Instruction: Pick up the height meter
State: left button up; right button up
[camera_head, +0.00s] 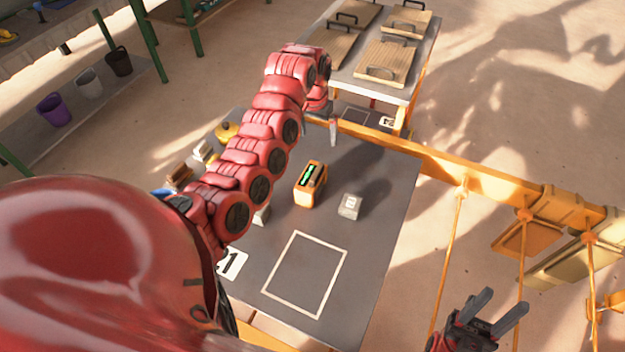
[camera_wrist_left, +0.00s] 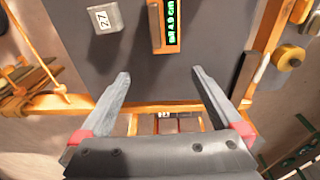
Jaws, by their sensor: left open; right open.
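The height meter (camera_head: 309,186) is an orange box with a black panel and green digits, standing on the grey table near its middle. It also shows at the top of the left wrist view (camera_wrist_left: 157,28). My left gripper (camera_wrist_left: 160,82) is open and empty, with the meter ahead of its fingers and apart from them. In the head view the left gripper (camera_head: 331,128) hangs at the table's far edge, behind the meter, partly hidden by its arm. My right gripper (camera_head: 499,309) is open and empty, off the table's right side.
A small grey block (camera_head: 350,206), numbered 27 in the left wrist view (camera_wrist_left: 104,21), stands right of the meter. A white outlined rectangle (camera_head: 290,304) marks the near tabletop. An orange rail (camera_head: 440,165) runs along the far edge; a yellow object (camera_head: 227,131) sits far left.

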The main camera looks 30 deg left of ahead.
pick_arm(q)
jog(key=s+g, duration=0.1)
jog(key=s, duration=0.2)
jog(key=b, duration=0.4)
send_over(310, 167)
jog(key=s+d, duration=0.2)
jog(key=s, duration=0.1)
jog(key=f, duration=1.1)
jog(key=shift+s+a, duration=0.15)
jog(key=shift+a, duration=0.05)
jog(key=shift+f, duration=0.1)
jog(key=shift+f+p, duration=0.3)
jog(key=shift+p, duration=0.15)
jog(key=f, duration=0.2)
jog(key=f+p, duration=0.1)
jog(key=f, duration=0.1)
jog(key=shift+d, duration=0.25)
jog(key=shift+f, duration=0.3)
grip_shut()
